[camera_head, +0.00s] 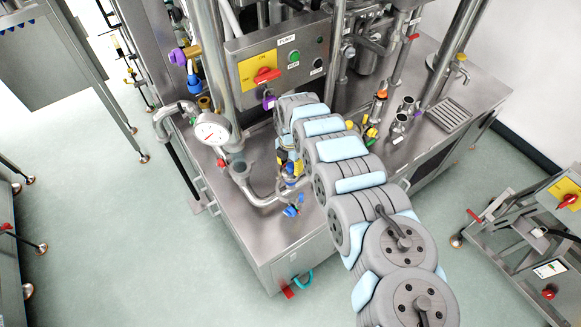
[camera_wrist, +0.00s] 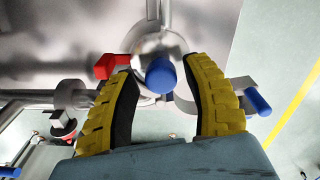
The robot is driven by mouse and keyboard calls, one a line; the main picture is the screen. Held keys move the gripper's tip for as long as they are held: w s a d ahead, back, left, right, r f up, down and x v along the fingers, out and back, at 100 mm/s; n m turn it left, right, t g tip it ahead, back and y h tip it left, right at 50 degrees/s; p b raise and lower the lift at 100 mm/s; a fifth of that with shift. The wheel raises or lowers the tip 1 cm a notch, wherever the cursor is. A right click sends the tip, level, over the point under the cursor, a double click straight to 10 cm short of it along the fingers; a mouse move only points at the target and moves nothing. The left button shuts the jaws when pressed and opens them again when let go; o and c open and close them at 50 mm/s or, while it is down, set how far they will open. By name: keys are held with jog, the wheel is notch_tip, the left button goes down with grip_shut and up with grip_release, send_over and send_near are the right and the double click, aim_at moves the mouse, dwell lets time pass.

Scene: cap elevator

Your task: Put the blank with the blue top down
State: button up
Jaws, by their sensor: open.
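In the wrist view, a rounded blue top (camera_wrist: 160,75) sits in front of a round metal fitting (camera_wrist: 160,45), between the two yellow fingers of my gripper (camera_wrist: 161,85). The fingers have black inner pads and stand apart, with a gap on each side of the blue top. How the blue top joins the metal behind it is hard to tell.
In the wrist view, a red part (camera_wrist: 111,66) lies close to the left finger and a blue handle (camera_wrist: 257,100) close to the right. In the head view, a pressure gauge (camera_head: 212,130) and pipes stand left of my gripper. The steel worktop (camera_head: 455,72) is partly free at right.

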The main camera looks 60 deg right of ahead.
aim_at(290, 165)
notch_tip(290, 165, up, 10)
jog(key=shift+r+b, duration=0.2)
jog(key=shift+b, duration=0.2)
dwell(0.6)
dwell(0.5)
